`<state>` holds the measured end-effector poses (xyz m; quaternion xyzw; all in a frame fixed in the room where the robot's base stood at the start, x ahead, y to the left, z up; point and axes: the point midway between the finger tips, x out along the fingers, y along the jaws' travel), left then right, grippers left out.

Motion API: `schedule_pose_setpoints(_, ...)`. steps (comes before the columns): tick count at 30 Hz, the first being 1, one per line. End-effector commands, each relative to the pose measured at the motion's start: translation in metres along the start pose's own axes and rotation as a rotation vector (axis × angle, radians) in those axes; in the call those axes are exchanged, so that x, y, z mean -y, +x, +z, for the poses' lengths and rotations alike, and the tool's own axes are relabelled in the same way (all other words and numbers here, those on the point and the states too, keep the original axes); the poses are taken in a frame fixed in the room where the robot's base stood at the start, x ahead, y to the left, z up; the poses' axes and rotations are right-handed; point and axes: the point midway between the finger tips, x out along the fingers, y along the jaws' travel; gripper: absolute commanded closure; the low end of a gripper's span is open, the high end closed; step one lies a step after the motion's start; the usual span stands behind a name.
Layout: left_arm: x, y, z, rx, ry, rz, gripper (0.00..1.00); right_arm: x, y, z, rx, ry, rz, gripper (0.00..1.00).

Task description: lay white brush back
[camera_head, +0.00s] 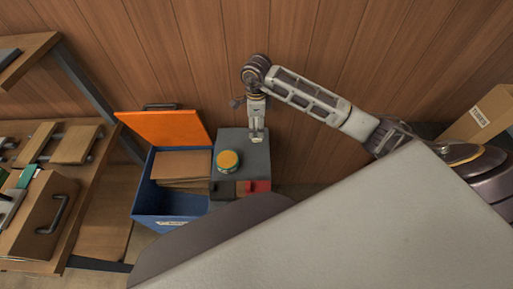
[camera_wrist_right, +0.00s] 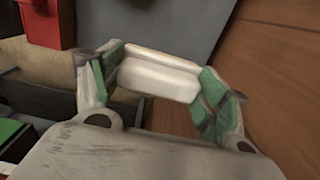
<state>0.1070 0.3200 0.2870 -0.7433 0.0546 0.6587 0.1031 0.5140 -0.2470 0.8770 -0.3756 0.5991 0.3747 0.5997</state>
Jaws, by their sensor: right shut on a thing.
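The white brush (camera_wrist_right: 158,76) is held crosswise between the green-padded fingers of my right gripper (camera_wrist_right: 160,85) in the right wrist view. Only a smooth white length of it shows; I cannot make out bristles. In the head view my right gripper (camera_head: 257,130) points down at the back right edge of a grey cabinet (camera_head: 243,146), and the brush cannot be told apart from the fingers. I cannot tell whether the brush touches the grey surface. My left gripper is not in view.
A yellow-and-green round tin (camera_head: 228,161) stands on the cabinet, with a red part (camera_head: 258,186) at its front. A blue bin (camera_head: 158,203) with an orange lid (camera_head: 165,126) is to its left. Wooden wall panels (camera_head: 210,60) stand close behind. Wooden shelving (camera_head: 108,195) is at left.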

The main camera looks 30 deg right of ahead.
Motion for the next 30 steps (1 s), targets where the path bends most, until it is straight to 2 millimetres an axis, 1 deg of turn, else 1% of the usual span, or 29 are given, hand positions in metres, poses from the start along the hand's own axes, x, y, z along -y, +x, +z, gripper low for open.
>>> schedule_pose_setpoints(3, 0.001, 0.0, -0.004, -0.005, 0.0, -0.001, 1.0, 0.0, 0.0, 0.0, 0.0, -0.001, 0.0, 0.48)
schedule_pose_setpoints(8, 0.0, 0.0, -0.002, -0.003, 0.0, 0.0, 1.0, 0.0, 0.004, 0.0, 0.001, -0.001, 0.001, 0.48)
schedule_pose_setpoints(11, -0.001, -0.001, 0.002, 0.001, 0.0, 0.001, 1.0, -0.001, 0.011, 0.001, 0.001, -0.001, 0.002, 0.48)
schedule_pose_setpoints(21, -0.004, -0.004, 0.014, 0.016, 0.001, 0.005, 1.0, -0.001, 0.055, 0.0, 0.0, -0.001, 0.002, 0.48)
schedule_pose_setpoints(25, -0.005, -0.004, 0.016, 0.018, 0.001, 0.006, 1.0, 0.0, 0.062, 0.0, 0.001, -0.002, 0.001, 0.48)
schedule_pose_setpoints(30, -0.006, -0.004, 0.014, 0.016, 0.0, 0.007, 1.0, 0.0, 0.062, 0.0, 0.001, -0.002, -0.001, 0.48)
